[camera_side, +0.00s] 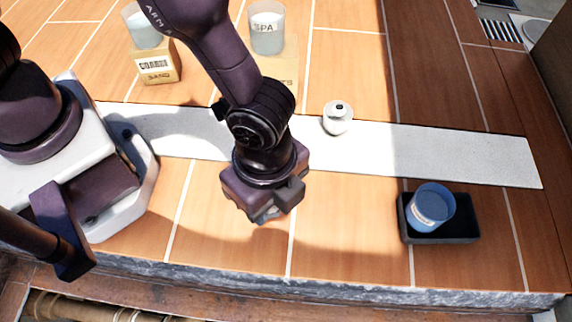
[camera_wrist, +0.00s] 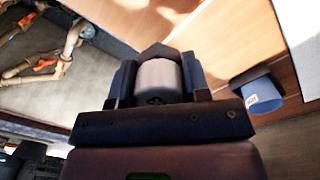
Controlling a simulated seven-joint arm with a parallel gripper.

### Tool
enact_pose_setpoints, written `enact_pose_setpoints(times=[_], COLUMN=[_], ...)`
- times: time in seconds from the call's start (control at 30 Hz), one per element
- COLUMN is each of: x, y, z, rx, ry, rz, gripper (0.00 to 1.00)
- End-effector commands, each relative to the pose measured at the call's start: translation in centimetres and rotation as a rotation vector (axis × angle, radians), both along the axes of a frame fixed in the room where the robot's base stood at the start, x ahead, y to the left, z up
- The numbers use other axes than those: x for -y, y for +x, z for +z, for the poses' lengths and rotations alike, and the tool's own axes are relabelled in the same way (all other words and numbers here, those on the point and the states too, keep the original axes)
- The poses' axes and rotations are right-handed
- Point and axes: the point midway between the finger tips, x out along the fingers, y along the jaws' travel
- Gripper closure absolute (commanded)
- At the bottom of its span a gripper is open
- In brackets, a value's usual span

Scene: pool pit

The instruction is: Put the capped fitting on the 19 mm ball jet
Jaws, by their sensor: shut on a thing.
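My gripper (camera_side: 268,212) points down over the wooden tiles in front of the pale strip, left of the middle in the side view. In the wrist view my gripper (camera_wrist: 158,68) is shut on a pale grey cylindrical fitting (camera_wrist: 158,76) with a dark recess at its near end. The side view hides this fitting behind the gripper. A white ball jet (camera_side: 338,121) with a dark opening on top sits on the strip, right of and behind my gripper, apart from it. I cannot read its size.
A blue labelled cup (camera_side: 430,208) stands in a black tray (camera_side: 466,235) at the right. Two cups (camera_side: 267,30) stand on boxes (camera_side: 158,68) at the back. The pale strip (camera_side: 440,155) is clear right of the jet.

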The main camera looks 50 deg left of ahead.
Motion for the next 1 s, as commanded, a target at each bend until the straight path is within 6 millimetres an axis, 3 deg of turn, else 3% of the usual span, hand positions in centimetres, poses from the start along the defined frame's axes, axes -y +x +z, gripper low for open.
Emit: enact_pose_setpoints(times=[0.13, 0.27, 0.37, 0.53, 0.73, 1.0], x=[-0.6, -2.2, -4.6, -9.6, -13.2, -14.2], y=[1.1, 4.0, 6.6, 9.8, 10.8, 10.0], z=[0.3, 1.8, 3.4, 6.4, 8.5, 9.0], rx=[0.002, 0.006, 0.007, 0.007, 0.005, 0.004], ry=[-0.002, -0.004, -0.004, -0.004, 0.0, 0.003], rz=[0.036, 0.128, 0.297, 0.774, 1.27, 1.682], gripper=[0.81, 0.81, 0.81, 0.81, 0.81, 0.81])
